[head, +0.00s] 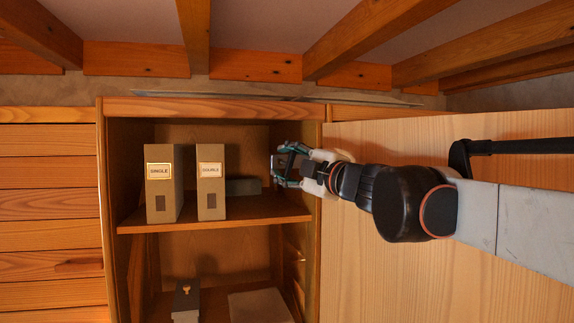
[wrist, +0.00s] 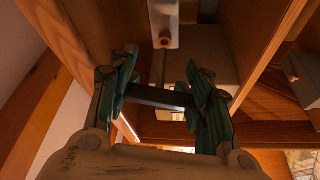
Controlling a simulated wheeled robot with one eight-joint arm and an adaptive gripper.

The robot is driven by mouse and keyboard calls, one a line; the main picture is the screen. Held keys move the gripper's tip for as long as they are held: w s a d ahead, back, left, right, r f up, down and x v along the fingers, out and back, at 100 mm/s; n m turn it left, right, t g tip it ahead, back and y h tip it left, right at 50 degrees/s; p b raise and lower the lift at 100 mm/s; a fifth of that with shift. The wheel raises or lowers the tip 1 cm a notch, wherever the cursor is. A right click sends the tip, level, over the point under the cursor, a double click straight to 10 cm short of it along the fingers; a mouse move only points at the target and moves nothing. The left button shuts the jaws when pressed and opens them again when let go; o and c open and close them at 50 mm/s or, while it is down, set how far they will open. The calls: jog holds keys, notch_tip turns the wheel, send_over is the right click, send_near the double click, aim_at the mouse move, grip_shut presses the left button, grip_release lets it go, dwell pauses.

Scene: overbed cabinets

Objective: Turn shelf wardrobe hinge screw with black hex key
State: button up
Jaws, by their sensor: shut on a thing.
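My gripper (head: 290,165) reaches into the upper right of the open wardrobe's shelf space in the head view. In the wrist view the teal fingers of my gripper (wrist: 160,77) are closed on a dark bar, which appears to be the black hex key (wrist: 157,97). It spans crosswise between them; its ends are hidden by the fingers. A metal plate (wrist: 162,15) with a round copper-coloured screw head (wrist: 166,41) shows just beyond the fingertips, apart from the bar. I cannot tell whether any part of the key touches the screw.
Two upright file boxes, labelled SINGLE (head: 161,200) and DOUBLE (head: 210,205), stand on the shelf (head: 240,212) left of my gripper. A grey box (head: 244,186) lies behind. A dark box (head: 187,298) is below. The open door panel (head: 400,275) is at the right.

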jog(key=shift+w+a, duration=0.25)
jog(key=shift+w, duration=0.75)
dwell(0.7)
jog(key=m+t, duration=0.2)
jog(key=m, duration=0.4)
jog(key=shift+a, duration=0.1)
jog(key=m+t+h, duration=0.1)
jog(key=m, duration=0.2)
jog(key=m+t+h, duration=0.1)
jog(key=m, duration=0.1)
jog(key=shift+m+t, duration=0.3)
jog(key=shift+m, duration=0.1)
jog(key=m+h, duration=0.1)
jog(key=m, duration=0.2)
jog(key=m+t+h, duration=0.1)
jog(key=m+h, duration=0.1)
jog(key=m, duration=0.1)
jog(key=shift+m, duration=0.3)
jog(key=shift+m+t+h, duration=0.2)
jog(key=shift+m+h, duration=0.8)
jog(key=shift+m, duration=0.7)
jog(key=shift+m+t+h, duration=0.2)
jog(key=shift+m+h, duration=0.8)
jog(key=shift+m, duration=0.7)
jog(key=shift+n+y, duration=0.6)
jog(key=shift+n, duration=0.3)
jog(key=shift+s, duration=0.15)
jog(key=shift+s+d, duration=0.35)
jog(key=shift+s, duration=0.45)
